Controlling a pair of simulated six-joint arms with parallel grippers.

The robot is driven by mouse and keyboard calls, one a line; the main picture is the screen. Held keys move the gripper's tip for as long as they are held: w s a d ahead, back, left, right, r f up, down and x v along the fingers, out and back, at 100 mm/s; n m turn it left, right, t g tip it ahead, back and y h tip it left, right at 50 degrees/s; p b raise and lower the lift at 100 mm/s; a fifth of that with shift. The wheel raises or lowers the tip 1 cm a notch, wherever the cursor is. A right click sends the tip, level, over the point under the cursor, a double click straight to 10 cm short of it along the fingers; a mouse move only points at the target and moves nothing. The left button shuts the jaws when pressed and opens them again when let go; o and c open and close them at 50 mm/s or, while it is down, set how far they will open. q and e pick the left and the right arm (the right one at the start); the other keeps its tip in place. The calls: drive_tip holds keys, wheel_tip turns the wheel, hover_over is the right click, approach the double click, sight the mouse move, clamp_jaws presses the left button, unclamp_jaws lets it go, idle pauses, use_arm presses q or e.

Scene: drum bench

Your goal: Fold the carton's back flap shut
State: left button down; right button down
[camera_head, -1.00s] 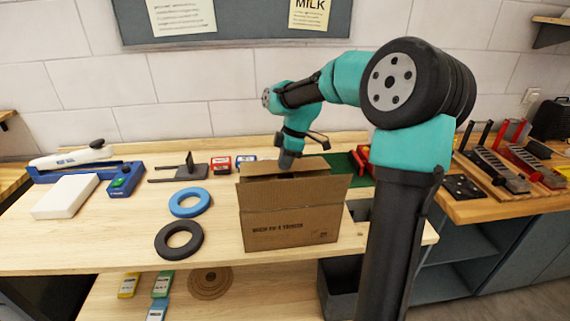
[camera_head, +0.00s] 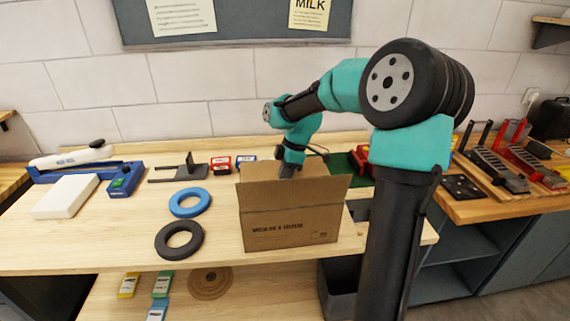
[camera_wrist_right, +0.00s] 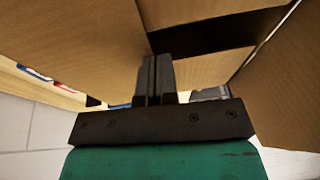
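The brown cardboard carton (camera_head: 300,225) stands at the middle of the bench, its front flap (camera_head: 262,196) upright. Behind it, part of the back flap (camera_head: 258,171) shows at the carton's rear edge; its exact angle cannot be told. My right gripper (camera_head: 288,172) is down at the carton's top, its tips partly hidden behind the front flap. In the right wrist view its fingers (camera_wrist_right: 155,75) are together with nothing between them, close to brown cardboard panels (camera_wrist_right: 75,40) and a dark gap. Contact cannot be told. My left gripper is not in view.
A blue ring (camera_head: 189,203) and a dark ring (camera_head: 178,240) lie left of the carton. A white block (camera_head: 66,196) and a blue tool (camera_head: 125,178) lie further left. Small red and blue boxes (camera_head: 221,165) stand behind. My right arm crosses the carton's right side.

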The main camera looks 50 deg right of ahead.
drive_tip(key=shift+r, duration=0.8)
drive_tip(key=shift+r, duration=0.1)
drive_tip(key=s+a+v, duration=0.1)
drive_tip(key=a+v, duration=0.1)
drive_tip(key=v, duration=1.1)
drive_tip(key=shift+s+r, duration=0.15)
drive_tip(key=shift+r, duration=0.3)
drive_tip(key=shift+a+f, duration=0.1)
drive_tip(key=shift+a, duration=0.05)
drive_tip(key=w+d+x, duration=0.1)
drive_tip(key=d+x, duration=0.1)
drive_tip(key=x, duration=1.1)
drive_tip(key=shift+w+d+f, duration=0.15)
drive_tip(key=shift+f, duration=0.25)
